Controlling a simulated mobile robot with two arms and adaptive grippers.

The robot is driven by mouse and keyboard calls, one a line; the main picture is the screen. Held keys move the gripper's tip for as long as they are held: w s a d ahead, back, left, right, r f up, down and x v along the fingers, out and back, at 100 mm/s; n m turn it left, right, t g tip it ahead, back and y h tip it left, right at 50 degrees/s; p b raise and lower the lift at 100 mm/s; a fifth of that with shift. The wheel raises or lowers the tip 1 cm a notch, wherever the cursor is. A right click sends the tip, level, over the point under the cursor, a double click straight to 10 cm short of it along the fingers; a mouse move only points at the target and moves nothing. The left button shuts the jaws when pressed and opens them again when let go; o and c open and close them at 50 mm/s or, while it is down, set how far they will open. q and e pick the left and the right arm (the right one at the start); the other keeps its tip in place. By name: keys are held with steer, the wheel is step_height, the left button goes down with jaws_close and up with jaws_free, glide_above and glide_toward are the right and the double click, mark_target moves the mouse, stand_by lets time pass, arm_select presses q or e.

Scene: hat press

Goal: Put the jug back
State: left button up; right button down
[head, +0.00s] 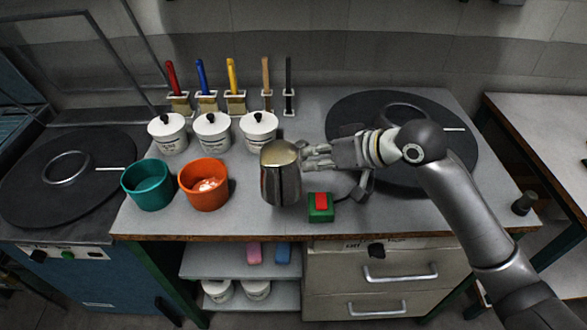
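The jug (281,184) is a shiny metal vessel with a pale golden top. It is upright over the front middle of the grey worktop (240,222); I cannot tell whether its base touches the surface. My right gripper (318,156) reaches in from the right, its fingers pointing left at the jug's upper right side. The jug's handle cannot be made out, and I cannot tell whether the fingers hold it or are just beside it. My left gripper is not in view.
An orange bowl (204,196) with pale contents and a teal bowl (135,188) stand left of the jug. White lidded pots (212,134) and coloured-handled tools stand behind. Round dark plates (345,110) lie at both sides.

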steer(key=w+f, duration=0.2)
steer(key=w, duration=0.1)
steer(key=w+a+f, duration=0.1)
steer(key=w+f, duration=0.2)
steer(key=w+a+f+p, duration=0.1)
steer(key=w+f, duration=0.2)
steer(key=w, duration=0.1)
steer(key=shift+a+f, duration=0.1)
steer(key=shift+a, duration=0.15)
step_height(320, 180, down, 3)
steer(key=shift+r+p, duration=0.1)
steer(key=shift+p, duration=0.5)
steer(key=shift+f, duration=0.2)
steer(key=c, duration=2)
jaws_free()
steer(key=shift+f, duration=0.1)
steer(key=o, duration=0.4)
steer(key=shift+d, duration=0.1)
steer(key=shift+c, duration=0.2)
